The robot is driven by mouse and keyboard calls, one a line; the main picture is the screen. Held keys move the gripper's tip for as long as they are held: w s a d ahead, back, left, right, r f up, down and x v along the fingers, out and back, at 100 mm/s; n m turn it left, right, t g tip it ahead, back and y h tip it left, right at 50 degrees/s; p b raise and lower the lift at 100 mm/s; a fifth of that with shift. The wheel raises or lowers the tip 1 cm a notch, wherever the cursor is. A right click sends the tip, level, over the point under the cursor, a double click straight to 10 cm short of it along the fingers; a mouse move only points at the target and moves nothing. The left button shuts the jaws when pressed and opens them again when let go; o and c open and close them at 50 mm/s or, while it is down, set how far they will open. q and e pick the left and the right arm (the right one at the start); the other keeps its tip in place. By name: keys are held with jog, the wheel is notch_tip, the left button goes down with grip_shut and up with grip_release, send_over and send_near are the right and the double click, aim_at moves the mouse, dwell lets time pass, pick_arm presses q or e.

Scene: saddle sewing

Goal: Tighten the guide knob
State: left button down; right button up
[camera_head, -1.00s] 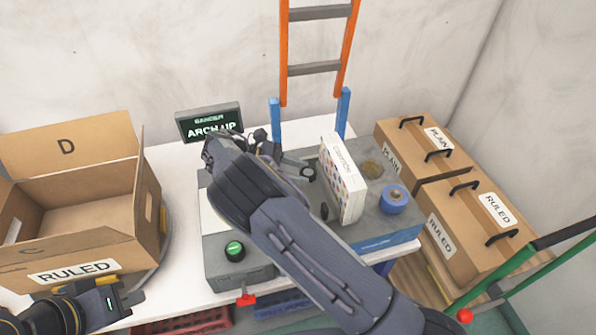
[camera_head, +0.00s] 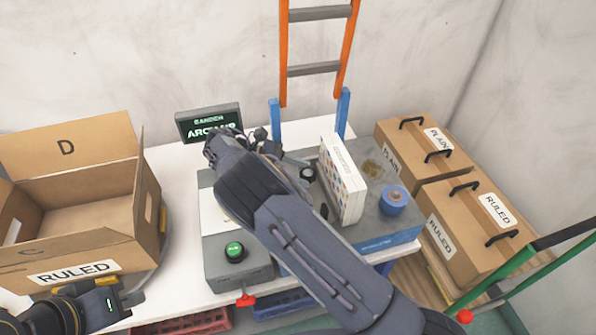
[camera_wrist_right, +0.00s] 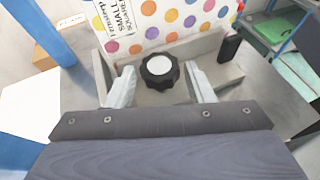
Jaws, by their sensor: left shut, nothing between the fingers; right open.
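The guide knob is black and lobed with a pale top; it shows in the right wrist view (camera_wrist_right: 158,71) and in the head view (camera_head: 307,174), upright beside the dotted box. My right gripper (camera_wrist_right: 161,78) is open, with one pale finger on each side of the knob. Small gaps appear between fingers and knob; contact cannot be told. In the head view my right forearm and wrist hide much of this gripper. My left gripper (camera_head: 124,299) is shut and empty at the lower left, in front of the open carton.
A white dotted box (camera_head: 343,180) stands close behind the knob. A blue tape roll (camera_head: 393,201) and green button (camera_head: 234,250) are on the grey machine. A screen (camera_head: 209,123) stands behind. An open carton (camera_head: 88,200) is at left; closed cartons (camera_head: 478,225) at right.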

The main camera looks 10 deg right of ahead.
notch_tip(320, 180, up, 3)
jog(key=shift+f, duration=0.15)
jog(key=s+a+r+b, duration=0.3)
jog(key=s+r, duration=0.7)
jog(key=s, duration=0.3)
jog(key=shift+s+a+r, duration=0.15)
jog(key=shift+s+a, duration=0.1)
jog(key=shift+s, duration=0.05)
